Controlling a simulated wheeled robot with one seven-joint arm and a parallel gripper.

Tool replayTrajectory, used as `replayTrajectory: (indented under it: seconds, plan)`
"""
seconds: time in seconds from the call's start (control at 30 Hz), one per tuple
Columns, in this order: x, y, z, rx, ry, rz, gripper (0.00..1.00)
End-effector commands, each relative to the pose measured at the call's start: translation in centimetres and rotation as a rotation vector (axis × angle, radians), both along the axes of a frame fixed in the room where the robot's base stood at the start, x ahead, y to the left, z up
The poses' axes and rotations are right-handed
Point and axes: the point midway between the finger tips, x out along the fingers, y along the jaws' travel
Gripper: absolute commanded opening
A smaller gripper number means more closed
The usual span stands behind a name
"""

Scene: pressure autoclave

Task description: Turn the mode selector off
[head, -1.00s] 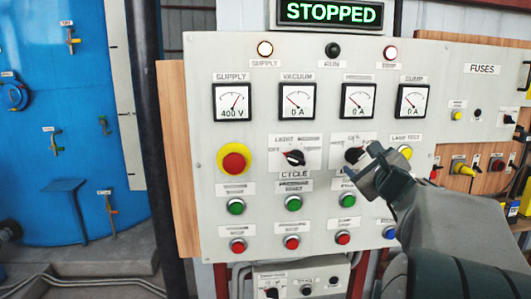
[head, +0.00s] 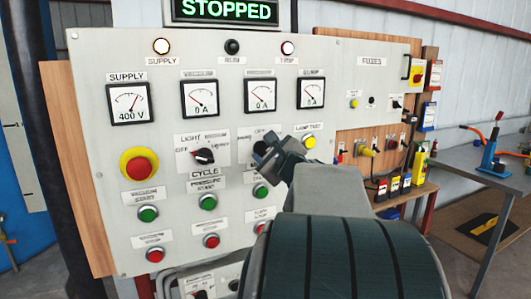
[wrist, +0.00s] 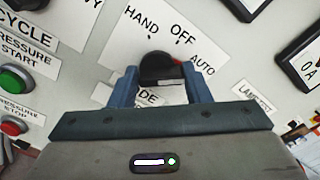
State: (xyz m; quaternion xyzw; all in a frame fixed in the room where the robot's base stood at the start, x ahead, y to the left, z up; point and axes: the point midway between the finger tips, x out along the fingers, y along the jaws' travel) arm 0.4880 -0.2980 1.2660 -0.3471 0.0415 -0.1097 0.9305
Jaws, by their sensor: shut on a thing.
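The mode selector (wrist: 157,66) is a black round knob on a white plate marked HAND, OFF and AUTO in the wrist view. Its red mark sits at the right side, towards AUTO; OFF is at the top. My gripper (wrist: 160,72) has one blue finger on each side of the knob and is shut on it. In the head view, the selector (head: 260,147) is mostly hidden behind my gripper (head: 268,157), right of the light selector (head: 204,156). The lower label of the plate is partly covered by the fingers.
Around the selector on the panel (head: 90,75) are the yellow lamp test button (head: 310,142), green buttons (head: 148,214), red buttons (head: 155,255) and a red emergency stop (head: 138,168). Gauges stand above; the display reads STOPPED (head: 226,10). A workbench (head: 470,172) stands at the right.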

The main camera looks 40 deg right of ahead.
Motion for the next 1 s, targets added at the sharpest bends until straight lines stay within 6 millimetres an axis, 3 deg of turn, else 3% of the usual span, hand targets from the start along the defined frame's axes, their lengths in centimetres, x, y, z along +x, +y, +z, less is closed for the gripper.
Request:
replayTrajectory:
  seconds: [0.27, 1.0]
  plan:
    - [-0.05, -0.01, -0.56, -0.126, 0.025, -0.002, 0.21]
    - [0.00, 0.27, -0.23, -0.703, 0.164, -0.003, 0.21]
